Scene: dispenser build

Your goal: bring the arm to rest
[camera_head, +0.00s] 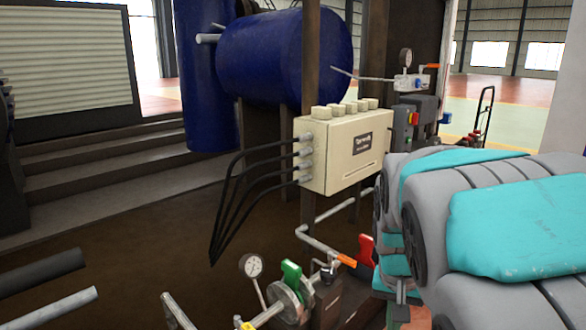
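My arm, with grey and teal links, fills the right side of the head view. Its links lie close together and run out of the picture at the right and bottom edges. I cannot make out my gripper's fingers in this view, so its opening and anything in it are hidden. The near links hide part of the floor and equipment behind them.
A cream control box (345,150) with black cables stands left of my arm. Pipes with a green-handled valve (292,277) and a pressure gauge (253,266) are low in front. A blue tank (285,60) stands behind. The brown floor (150,235) at left is mostly clear.

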